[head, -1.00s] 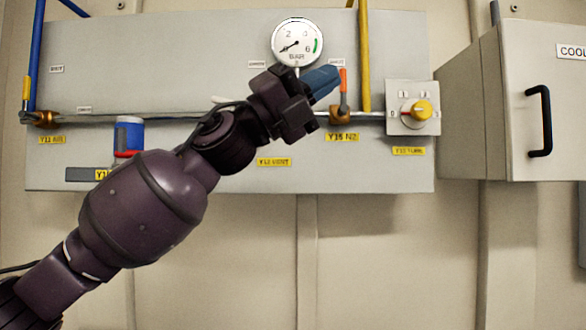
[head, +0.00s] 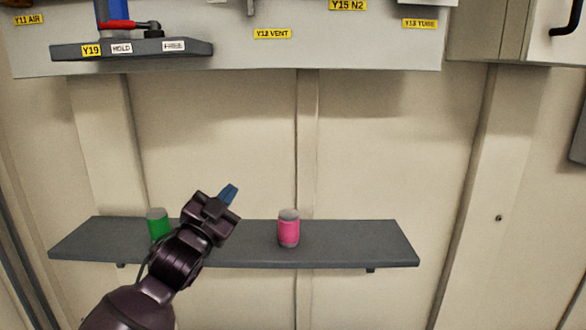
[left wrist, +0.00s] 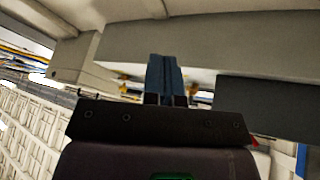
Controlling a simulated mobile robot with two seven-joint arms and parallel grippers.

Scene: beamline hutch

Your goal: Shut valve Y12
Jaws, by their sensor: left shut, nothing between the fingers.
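The yellow Y12 VENT label (head: 272,34) is on the grey valve panel (head: 350,45) at the top of the head view. The valve itself is cut off by the top edge; a small grey piece (head: 250,7) above the label may be part of it. My left gripper (head: 229,193) is well below the panel, in front of the dark shelf. Its blue fingers are shut and empty, and they also show shut in the left wrist view (left wrist: 162,78). My right gripper is not in view.
The dark shelf (head: 350,245) carries a green can (head: 158,225) and a pink can (head: 288,229). At upper left, a red-handled clamp (head: 128,25) stands on a dark Y19 plate marked HOLD and FREE. A cabinet with a black handle (head: 565,18) is at upper right.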

